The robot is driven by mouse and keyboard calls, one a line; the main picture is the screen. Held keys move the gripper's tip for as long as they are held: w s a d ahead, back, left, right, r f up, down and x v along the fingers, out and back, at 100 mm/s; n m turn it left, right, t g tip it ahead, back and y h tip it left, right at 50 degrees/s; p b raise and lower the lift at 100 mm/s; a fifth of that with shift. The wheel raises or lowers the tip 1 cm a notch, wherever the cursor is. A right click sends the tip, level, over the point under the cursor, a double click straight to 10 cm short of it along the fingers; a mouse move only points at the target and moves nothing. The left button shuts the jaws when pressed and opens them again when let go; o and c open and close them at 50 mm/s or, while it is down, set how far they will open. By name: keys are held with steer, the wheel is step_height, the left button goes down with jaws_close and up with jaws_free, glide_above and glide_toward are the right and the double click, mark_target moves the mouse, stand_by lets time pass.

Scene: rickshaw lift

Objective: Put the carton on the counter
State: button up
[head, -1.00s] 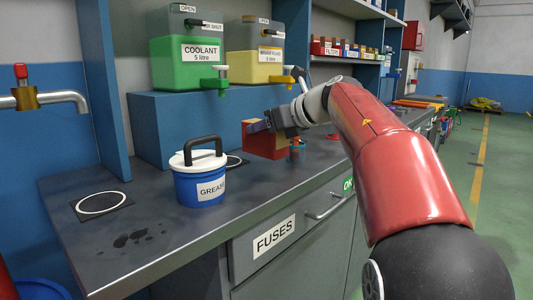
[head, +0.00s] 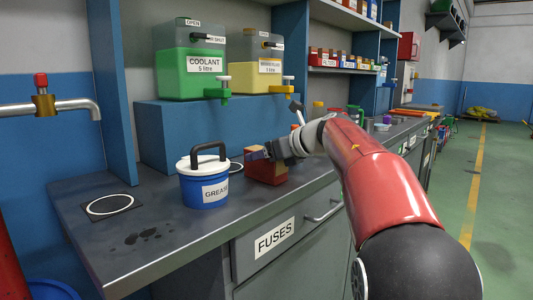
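The carton (head: 268,172) is a small red box with a tan side, in the middle of the head view, upright at the counter (head: 160,225) to the right of the grease bucket. Its base looks level with the counter top, near the front edge; I cannot tell for sure whether it touches. My gripper (head: 260,153) reaches in from the right and is at the carton's upper part, with the fingers seemingly shut on it. The fingers and wrist partly hide the carton's top.
A blue grease bucket (head: 203,185) with a black handle stands just left of the carton. Green coolant (head: 185,75) and yellow (head: 250,70) tanks sit on a blue ledge (head: 170,125) behind. Several small items stand behind my wrist.

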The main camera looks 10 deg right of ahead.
steer(key=shift+r, duration=0.25)
steer(key=shift+s+d, duration=0.25)
steer(key=shift+s, duration=0.05)
steer(key=v, duration=1.1)
steer(key=shift+r, duration=0.15)
